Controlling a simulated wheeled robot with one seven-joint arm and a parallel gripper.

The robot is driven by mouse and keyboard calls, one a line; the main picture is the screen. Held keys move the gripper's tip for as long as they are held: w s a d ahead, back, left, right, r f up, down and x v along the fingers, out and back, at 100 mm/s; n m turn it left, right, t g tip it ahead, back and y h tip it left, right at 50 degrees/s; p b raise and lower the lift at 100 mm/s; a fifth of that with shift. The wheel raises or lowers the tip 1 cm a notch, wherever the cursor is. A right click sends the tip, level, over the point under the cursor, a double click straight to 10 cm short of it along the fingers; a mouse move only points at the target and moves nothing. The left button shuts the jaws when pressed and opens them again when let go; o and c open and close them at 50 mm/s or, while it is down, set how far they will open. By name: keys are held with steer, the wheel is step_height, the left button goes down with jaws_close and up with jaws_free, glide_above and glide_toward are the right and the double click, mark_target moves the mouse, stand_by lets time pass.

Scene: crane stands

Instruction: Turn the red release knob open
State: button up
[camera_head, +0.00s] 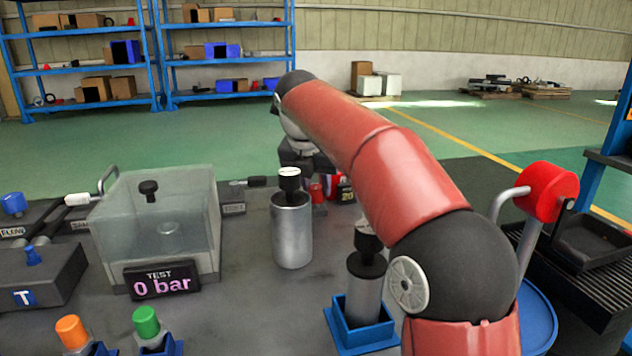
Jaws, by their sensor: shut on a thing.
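The red release knob (316,192) shows as a small red part behind and to the right of a metal cylinder near the bench's back edge. My gripper (306,165) points down at it from above and is shut on it. The fingertips are mostly hidden behind the cylinder's black cap, so the exact grip and the knob's turn angle cannot be told. A dark display reading 20 (347,195) stands just right of the knob, partly hidden by my arm.
The metal cylinder (292,235) stands close in front of my gripper. A clear box (160,215) with a display reading 0 bar (162,283) is to the left. Another cylinder sits in a blue holder (362,333). A large red cylinder on a grey pipe (548,192) stands right.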

steer(key=shift+m, duration=0.3)
steer(key=o, duration=1)
steer(key=shift+v, duration=3.9)
steer(key=shift+a, duration=0.1)
